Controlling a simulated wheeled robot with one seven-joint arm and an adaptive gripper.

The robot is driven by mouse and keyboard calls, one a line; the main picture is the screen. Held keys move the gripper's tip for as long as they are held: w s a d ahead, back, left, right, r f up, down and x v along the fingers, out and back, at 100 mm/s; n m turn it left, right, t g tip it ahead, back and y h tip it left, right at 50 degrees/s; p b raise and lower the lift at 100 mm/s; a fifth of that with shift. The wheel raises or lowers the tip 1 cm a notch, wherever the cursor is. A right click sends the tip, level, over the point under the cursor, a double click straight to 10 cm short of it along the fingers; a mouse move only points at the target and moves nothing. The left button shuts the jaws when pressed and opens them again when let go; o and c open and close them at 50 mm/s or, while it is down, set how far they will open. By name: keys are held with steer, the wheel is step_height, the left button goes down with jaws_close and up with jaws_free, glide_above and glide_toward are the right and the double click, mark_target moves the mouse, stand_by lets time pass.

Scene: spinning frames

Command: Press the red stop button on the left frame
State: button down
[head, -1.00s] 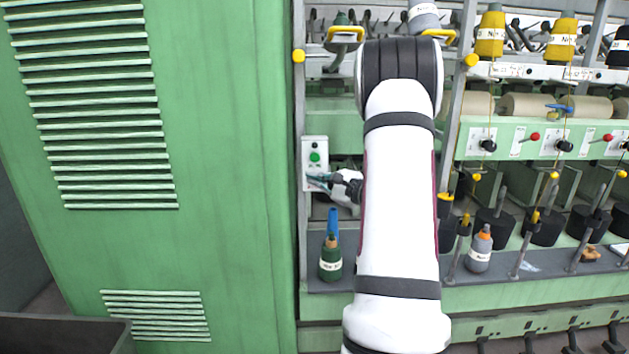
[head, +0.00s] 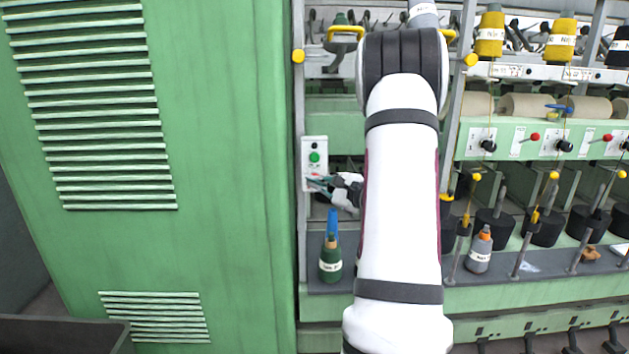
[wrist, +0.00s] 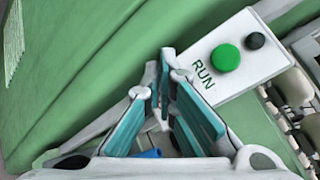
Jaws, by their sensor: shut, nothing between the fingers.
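A white control box (head: 308,146) is fixed to the left post of the left frame. It carries a green button (head: 314,157), with a small patch of red (head: 315,175) below it, just above my fingertips. My gripper (head: 312,182) is shut and empty, at the lower part of the box. In the wrist view the box (wrist: 205,100) shows the word RUN, the green button (wrist: 225,58) and a dark knob (wrist: 255,40). My fingers (wrist: 165,75) overlap the box's near end and hide the red button there. I cannot tell whether they touch it.
A large green cabinet (head: 220,180) fills the left side. A green bottle-like cone (head: 330,264) and a blue tube (head: 332,222) stand on the shelf below my gripper. Yarn bobbins (head: 490,35) and spindles fill the frame on the right.

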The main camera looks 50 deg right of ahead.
steer(key=s+a, duration=0.3)
steer(key=a, duration=0.1)
steer(key=shift+s+b, duration=0.15)
steer(key=shift+b, duration=0.15)
steer(key=shift+d, duration=0.1)
stand_by(0.8)
